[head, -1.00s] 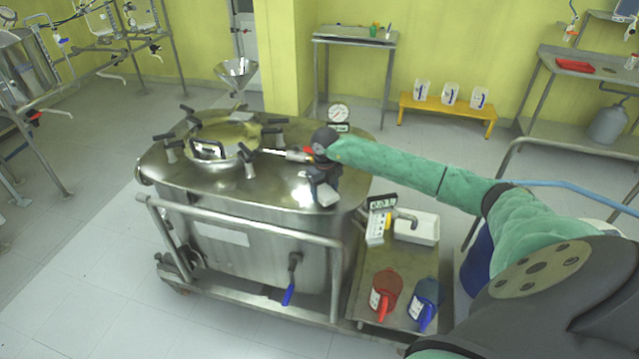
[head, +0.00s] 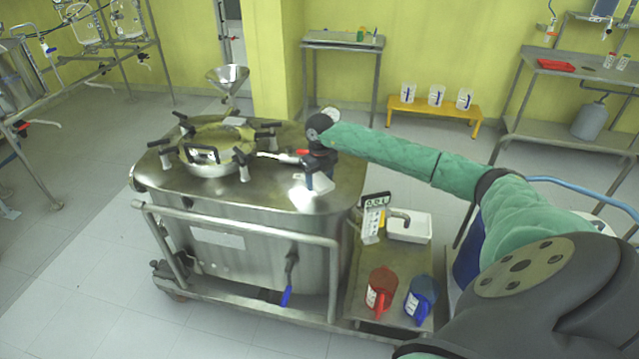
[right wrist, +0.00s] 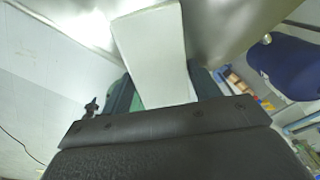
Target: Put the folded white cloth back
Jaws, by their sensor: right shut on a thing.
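My right gripper (head: 318,175) is over the front right part of the steel tank's lid (head: 280,195), reached from the right by my green-sleeved arm. It is shut on the folded white cloth (right wrist: 155,55). In the right wrist view the cloth is a flat pale slab between the two fingers, sticking out past them. My left gripper is not in view.
A round hatch with black clamp knobs (head: 215,150) is left of the gripper, and a gauge (head: 330,115) stands behind it. A rail (head: 230,222) crosses the tank's front.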

